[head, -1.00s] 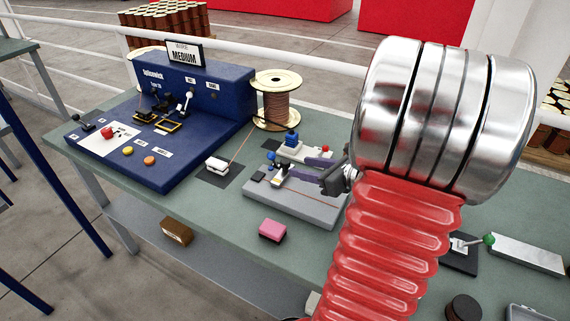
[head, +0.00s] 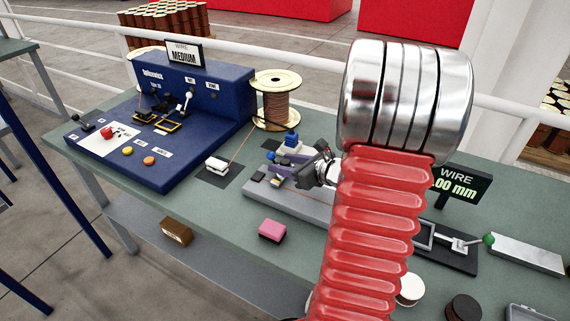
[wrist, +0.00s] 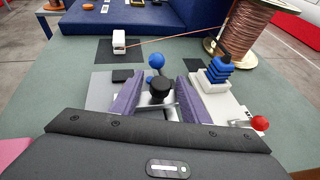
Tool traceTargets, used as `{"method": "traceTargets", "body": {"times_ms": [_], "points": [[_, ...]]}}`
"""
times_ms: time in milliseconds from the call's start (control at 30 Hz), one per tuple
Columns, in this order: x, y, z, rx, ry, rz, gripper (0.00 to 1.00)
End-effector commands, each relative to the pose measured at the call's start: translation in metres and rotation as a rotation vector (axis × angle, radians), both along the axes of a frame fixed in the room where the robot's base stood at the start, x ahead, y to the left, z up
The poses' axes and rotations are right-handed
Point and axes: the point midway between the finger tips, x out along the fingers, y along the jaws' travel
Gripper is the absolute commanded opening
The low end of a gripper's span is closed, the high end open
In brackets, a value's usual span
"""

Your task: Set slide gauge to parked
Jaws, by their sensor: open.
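My gripper (wrist: 160,88) is open, its two purple fingers on either side of a black round knob on the grey fixture (wrist: 103,92). Whether they touch the knob is unclear. A blue ball (wrist: 155,61) stands just beyond the knob. In the head view my gripper (head: 288,160) is over the same grey fixture (head: 312,209), partly hiding it. No part is labelled slide gauge. A display (head: 460,184) reads "WIRE" and ".00 mm", its left part hidden by my arm. Below it is a black device with a green-knobbed rod (head: 488,239).
A blue stepped knob (wrist: 220,69) and a red ball (wrist: 260,123) are right of the fingers. A copper wire spool (head: 275,101) stands behind, its wire running to a white block (head: 217,165). A blue machine (head: 190,95) is left. A pink block (head: 272,230) lies in front.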

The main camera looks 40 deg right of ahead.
Motion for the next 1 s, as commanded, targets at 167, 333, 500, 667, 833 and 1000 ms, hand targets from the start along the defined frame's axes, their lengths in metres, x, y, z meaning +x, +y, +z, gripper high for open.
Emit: {"method": "traceTargets", "body": {"times_ms": [167,333,500,667,833,1000], "points": [[-0.0002,0.0001,0.0,0.0,0.0,0.0,0.32],[-0.0003,0.0001,0.0,0.0,0.0,0.0,0.2],[-0.0004,0.0002,-0.0001,0.0,0.0,0.001,0.08],[-0.0004,0.0003,-0.0001,0.0,0.0,0.001,0.0],[-0.0004,0.0004,-0.0001,0.0,0.0,0.001,0.0],[-0.0004,0.0003,-0.0001,0.0,0.0,0.001,0.0]]}}
